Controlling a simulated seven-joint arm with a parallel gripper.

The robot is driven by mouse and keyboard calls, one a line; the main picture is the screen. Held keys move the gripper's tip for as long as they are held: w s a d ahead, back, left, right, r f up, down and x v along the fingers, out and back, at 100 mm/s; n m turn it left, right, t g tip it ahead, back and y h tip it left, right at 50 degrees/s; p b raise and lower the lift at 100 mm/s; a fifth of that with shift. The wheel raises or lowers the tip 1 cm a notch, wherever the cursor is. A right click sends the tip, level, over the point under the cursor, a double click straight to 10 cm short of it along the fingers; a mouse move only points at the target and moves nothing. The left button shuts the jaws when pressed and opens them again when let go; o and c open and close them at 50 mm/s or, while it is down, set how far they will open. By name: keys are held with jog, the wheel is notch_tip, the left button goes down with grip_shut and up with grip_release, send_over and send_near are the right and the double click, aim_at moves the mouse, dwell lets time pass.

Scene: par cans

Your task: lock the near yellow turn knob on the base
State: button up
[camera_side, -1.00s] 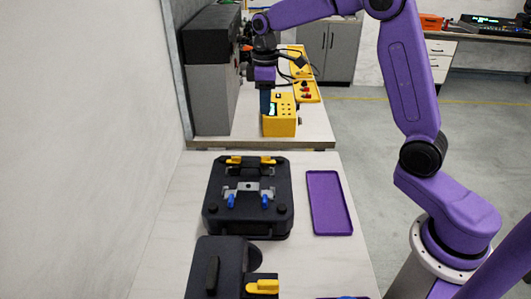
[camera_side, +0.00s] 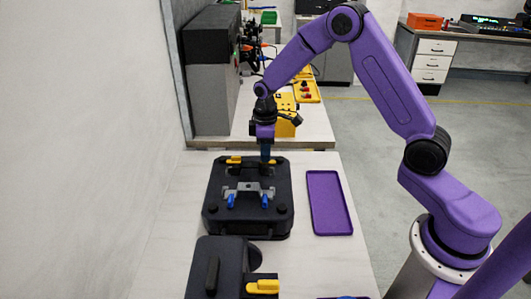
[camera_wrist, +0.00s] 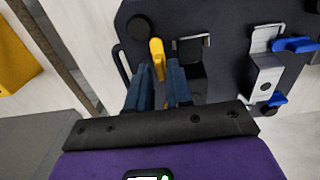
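The black base (camera_side: 215,205) lies on the near table, with two yellow turn knobs along its far edge. The left yellow knob (camera_side: 234,160) is in plain view. The right yellow knob (camera_side: 272,161) is partly hidden by my gripper (camera_side: 266,160), which points down over that edge. In the wrist view one yellow knob (camera_wrist: 157,55) shows at the tips of my gripper (camera_wrist: 160,72), in line with the gap between its blue-grey fingers. The fingers are apart with nothing held. I cannot tell whether they touch the knob.
A metal bracket (camera_side: 248,188) with two blue levers sits mid-base. A purple tray (camera_side: 329,203) lies to the right. A black device with a yellow handle (camera_side: 262,287) stands nearest. A yellow box (camera_side: 287,126) is on the far table. Bare tabletop lies left of the base.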

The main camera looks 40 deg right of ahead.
jog(key=shift+f, duration=0.4)
jog(key=shift+c, duration=0.3)
grip_shut()
